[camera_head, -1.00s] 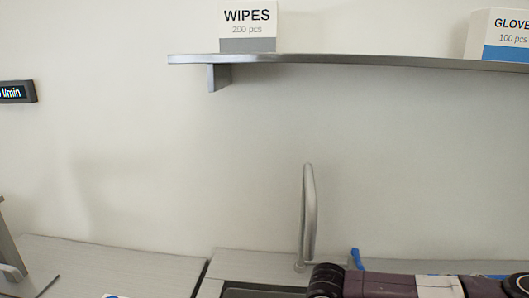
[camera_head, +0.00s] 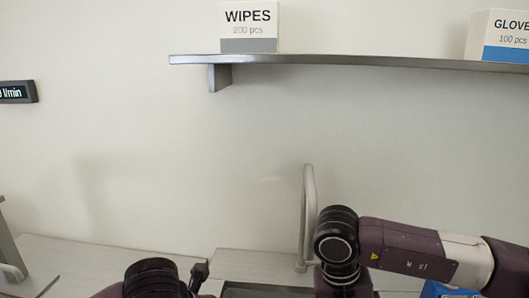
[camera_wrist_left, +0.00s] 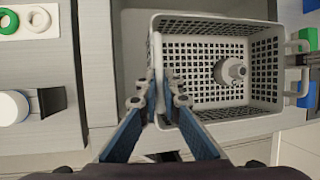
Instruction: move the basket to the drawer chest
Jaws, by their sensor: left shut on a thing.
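The basket (camera_wrist_left: 212,24) is a light grey open mesh box in the left wrist view. It holds a small grey round part (camera_wrist_left: 230,70). My left gripper (camera_wrist_left: 160,88) is shut on the basket's left wall, with one finger on each side of it. At the right edge of that view, what seems to be part of my right gripper (camera_wrist_left: 300,60) is at the basket's right wall. Its grip is too cut off to tell. The head view shows both of my arms low in the picture, but neither the basket nor the fingers. I cannot pick out the drawer chest.
In the left wrist view, a green ring (camera_wrist_left: 8,21) and a white ring (camera_wrist_left: 38,18) lie at upper left, above a white round item (camera_wrist_left: 12,107). Blue and green pieces are at the right edge. In the head view, a tall tap (camera_head: 309,215) stands below a wall shelf (camera_head: 350,62).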

